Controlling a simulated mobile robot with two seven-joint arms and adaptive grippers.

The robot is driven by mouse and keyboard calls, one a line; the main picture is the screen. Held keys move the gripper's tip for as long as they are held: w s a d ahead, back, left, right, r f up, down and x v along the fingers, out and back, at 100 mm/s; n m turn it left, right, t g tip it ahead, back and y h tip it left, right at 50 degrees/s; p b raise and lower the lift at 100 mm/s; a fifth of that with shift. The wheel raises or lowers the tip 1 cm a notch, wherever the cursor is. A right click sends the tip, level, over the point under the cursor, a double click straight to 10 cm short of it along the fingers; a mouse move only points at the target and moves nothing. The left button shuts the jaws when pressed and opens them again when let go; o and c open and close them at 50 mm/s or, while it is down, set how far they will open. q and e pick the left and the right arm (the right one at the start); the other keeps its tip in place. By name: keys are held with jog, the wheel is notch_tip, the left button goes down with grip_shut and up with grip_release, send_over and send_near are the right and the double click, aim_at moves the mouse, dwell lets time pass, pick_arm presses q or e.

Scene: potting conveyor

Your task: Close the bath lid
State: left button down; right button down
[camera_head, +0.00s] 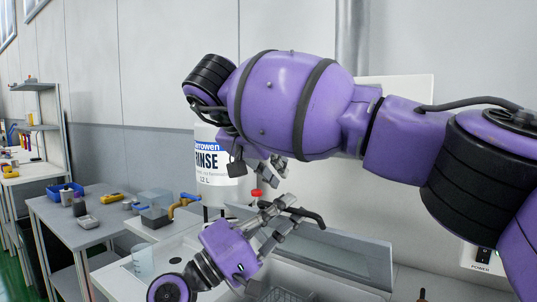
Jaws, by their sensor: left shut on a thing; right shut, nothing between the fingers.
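The bath lid (345,254) is a grey panel standing raised at the back of the white bath unit. A black curved handle (306,214) shows at its upper edge. My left gripper (278,213) comes up from below and is shut on the black handle; its fingers partly cover it. My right gripper (276,168) is above and behind, shut and empty, in front of the white rinse container. My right arm hides much of the wall and part of the container. A wire basket (282,295) shows below the lid at the bottom edge.
The white rinse container (214,182) stands behind the bath. A clear beaker (143,262) sits on the white top at left. Farther left, a grey bench (85,228) holds a blue bin (66,190) and small items. A power switch box (482,258) is at right.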

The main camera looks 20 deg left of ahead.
aim_at(262, 202)
pick_arm(q)
jog(key=shift+s, duration=0.1)
pick_arm(e)
jog(key=s, duration=0.1)
jog(key=s+a+f, duration=0.1)
jog(key=s, duration=0.1)
jog(key=shift+s+a+f, duration=0.1)
jog(key=shift+f, duration=0.05)
jog(key=shift+s+a+f, duration=0.25)
jog(key=shift+s+f, duration=0.15)
jog(key=shift+s, duration=0.15)
jog(key=shift+s+a+f, duration=0.2)
jog(key=shift+s+f, duration=0.2)
jog(key=shift+s, duration=0.1)
pick_arm(q)
jog(key=c, duration=2)
grip_release()
jog(key=shift+r, duration=0.1)
jog(key=shift+o, duration=0.7)
pick_arm(e)
jog(key=shift+r, duration=0.1)
jog(key=shift+w+d, duration=0.1)
